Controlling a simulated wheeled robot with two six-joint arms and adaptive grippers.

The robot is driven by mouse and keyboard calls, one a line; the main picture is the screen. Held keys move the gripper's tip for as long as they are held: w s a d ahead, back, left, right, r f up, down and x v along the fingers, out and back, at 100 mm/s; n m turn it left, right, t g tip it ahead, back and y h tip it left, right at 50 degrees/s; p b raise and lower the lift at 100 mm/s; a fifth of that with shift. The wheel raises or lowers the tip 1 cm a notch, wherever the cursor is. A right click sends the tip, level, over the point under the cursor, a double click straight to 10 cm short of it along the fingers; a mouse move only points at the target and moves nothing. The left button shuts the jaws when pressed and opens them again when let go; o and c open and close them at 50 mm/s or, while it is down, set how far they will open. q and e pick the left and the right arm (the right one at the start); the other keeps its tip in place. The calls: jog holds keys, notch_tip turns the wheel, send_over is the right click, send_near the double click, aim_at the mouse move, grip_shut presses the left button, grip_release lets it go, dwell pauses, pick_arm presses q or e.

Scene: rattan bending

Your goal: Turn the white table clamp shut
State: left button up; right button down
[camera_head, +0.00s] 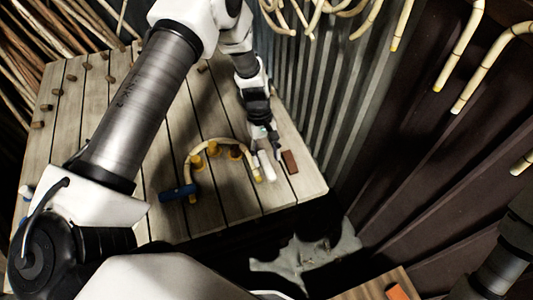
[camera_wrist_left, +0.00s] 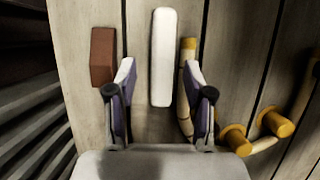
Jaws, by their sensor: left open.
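The white table clamp (camera_head: 266,166) is a long white bar lying near the front right of the slatted wooden table (camera_head: 235,200). It also shows upright in the picture in the left wrist view (camera_wrist_left: 162,55). My left gripper (camera_head: 264,143) is open just above the clamp. In the left wrist view its fingers lie to either side of the bar's lower end, with visible gaps. A pale curved rattan piece (camera_head: 190,170) bends around yellow pegs (camera_head: 213,149); one end is beside the clamp, behind my right-hand finger in the wrist view. My right gripper is not in view.
A brown block (camera_head: 290,161) sits just right of the clamp; in the wrist view it is on the left. A blue clamp (camera_head: 178,192) sits at the rattan's other end. Corrugated metal wall (camera_head: 335,105) rises close to the table's right edge. Curved rattan pieces hang above.

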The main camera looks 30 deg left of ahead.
pick_arm(q)
jog(key=shift+s+d+f, duration=0.35)
jog(key=shift+d+f, duration=0.1)
jog(key=shift+d, duration=0.1)
jog(key=shift+a+f, duration=0.2)
jog(key=shift+a, duration=0.2)
jog(key=c, duration=0.5)
jog(key=shift+s+d, duration=0.1)
grip_shut()
